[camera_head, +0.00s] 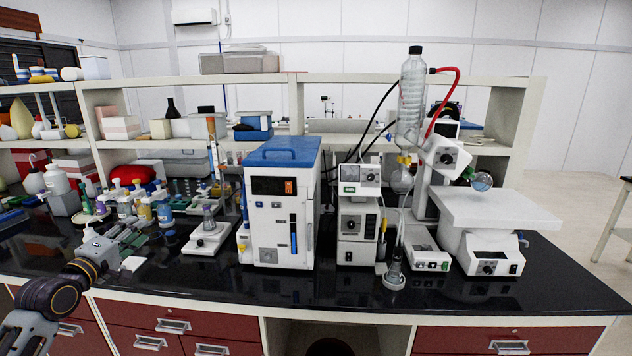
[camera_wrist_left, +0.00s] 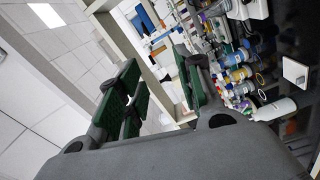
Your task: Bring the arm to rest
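My left arm comes in from the lower left in the head view. Its gripper (camera_head: 128,240) is above the left part of the black bench top (camera_head: 330,288), in front of the bottles. In the left wrist view the green-padded fingers (camera_wrist_left: 160,85) stand apart with nothing between them. The wrist view is strongly tilted, with ceiling on the left and bench items on the right. My right arm and gripper are not in view.
Several small bottles (camera_head: 164,214) stand just beyond the gripper. A white instrument with a blue lid (camera_head: 283,210) stands mid-bench. The rotary evaporator's glassware (camera_head: 411,95) rises further right. The front bench strip is mostly clear. Red drawers (camera_head: 180,325) are below.

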